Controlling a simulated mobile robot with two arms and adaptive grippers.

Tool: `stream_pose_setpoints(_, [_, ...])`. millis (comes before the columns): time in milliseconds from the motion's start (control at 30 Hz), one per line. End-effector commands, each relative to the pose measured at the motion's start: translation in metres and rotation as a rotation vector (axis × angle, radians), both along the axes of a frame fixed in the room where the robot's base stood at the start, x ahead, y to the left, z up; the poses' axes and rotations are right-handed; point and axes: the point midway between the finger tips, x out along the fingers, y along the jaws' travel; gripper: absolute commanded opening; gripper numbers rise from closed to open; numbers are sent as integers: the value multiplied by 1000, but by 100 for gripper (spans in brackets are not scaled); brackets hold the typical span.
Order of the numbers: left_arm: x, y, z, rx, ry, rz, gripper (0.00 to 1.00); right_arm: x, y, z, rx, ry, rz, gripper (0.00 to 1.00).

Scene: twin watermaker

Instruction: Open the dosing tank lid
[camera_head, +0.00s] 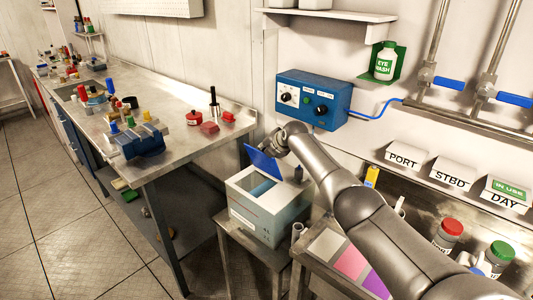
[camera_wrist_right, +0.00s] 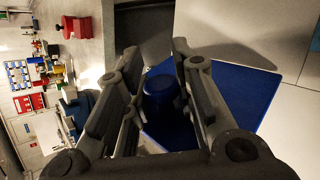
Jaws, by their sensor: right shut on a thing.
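The dosing tank (camera_head: 268,226) is a white box on a small stand in the middle of the head view. Its blue lid (camera_head: 262,162) is raised and steeply tilted at the back of the top. The opening shows light blue inside. My right gripper (camera_head: 274,143) is at the lid's upper part. In the right wrist view my right gripper (camera_wrist_right: 152,62) is shut on the lid's round blue knob (camera_wrist_right: 162,92), with the flat blue lid (camera_wrist_right: 245,105) behind it. My left gripper is not in view.
A blue control box (camera_head: 312,99) is on the wall just above my right gripper. A metal bench (camera_head: 170,105) with a blue vise (camera_head: 135,140) and several small items stands to the left. Jars with a red lid (camera_head: 449,234) and a green lid (camera_head: 496,258) stand at right.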

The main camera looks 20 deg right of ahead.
Motion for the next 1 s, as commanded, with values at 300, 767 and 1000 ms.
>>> stream_pose_setpoints(300, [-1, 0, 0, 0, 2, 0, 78, 0, -1, -1, -1, 1, -1, 30])
stream_pose_setpoints(767, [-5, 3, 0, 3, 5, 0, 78, 0, 0, 0, -1, -1, 0, 45])
stream_pose_setpoints(1000, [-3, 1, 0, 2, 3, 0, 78, -6, -2, 6, -2, -2, 0, 45])
